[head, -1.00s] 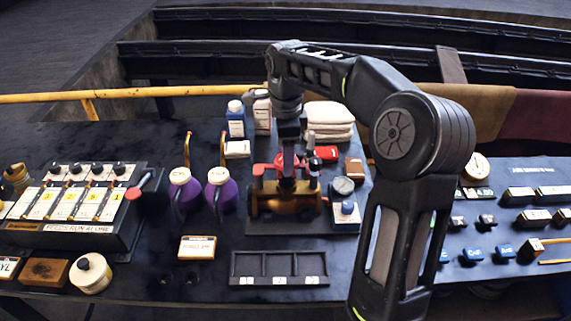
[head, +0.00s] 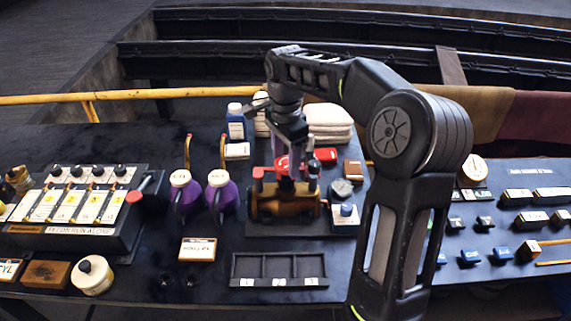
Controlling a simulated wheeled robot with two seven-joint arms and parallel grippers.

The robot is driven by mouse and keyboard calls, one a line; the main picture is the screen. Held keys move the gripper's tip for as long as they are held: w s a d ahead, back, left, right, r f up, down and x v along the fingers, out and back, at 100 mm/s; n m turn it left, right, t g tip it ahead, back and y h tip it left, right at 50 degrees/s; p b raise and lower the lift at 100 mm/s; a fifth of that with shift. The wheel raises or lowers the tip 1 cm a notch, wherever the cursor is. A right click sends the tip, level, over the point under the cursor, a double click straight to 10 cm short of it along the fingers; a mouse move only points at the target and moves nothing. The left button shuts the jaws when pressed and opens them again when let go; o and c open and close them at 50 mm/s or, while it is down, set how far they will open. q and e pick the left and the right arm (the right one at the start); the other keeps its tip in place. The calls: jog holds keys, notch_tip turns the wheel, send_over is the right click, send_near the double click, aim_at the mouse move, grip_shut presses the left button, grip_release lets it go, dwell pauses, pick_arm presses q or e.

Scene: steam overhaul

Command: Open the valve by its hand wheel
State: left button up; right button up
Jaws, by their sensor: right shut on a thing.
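The valve is a brass-brown body (head: 284,206) on a dark base plate in the middle of the bench. Its red hand wheel (head: 283,165) sits on top, partly hidden by my gripper. My right gripper (head: 291,158) points down over the valve from above and is shut on the hand wheel. The fingertips are small and partly hidden against the wheel. My left gripper is not in the picture.
Two purple oil cans (head: 221,196) stand left of the valve. A three-slot tray (head: 279,283) lies in front. A switch box (head: 75,210) is at left, and white cloths (head: 329,120) lie behind.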

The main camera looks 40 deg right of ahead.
dwell(0.3)
jog(key=n, duration=0.3)
jog(key=shift+r+p, duration=0.15)
jog(key=shift+p, duration=0.25)
jog(key=n, duration=0.3)
jog(key=shift+n+p, duration=0.4)
jog(key=shift+n, duration=0.3)
jog(key=n, duration=0.2)
jog(key=shift+n, duration=1.1)
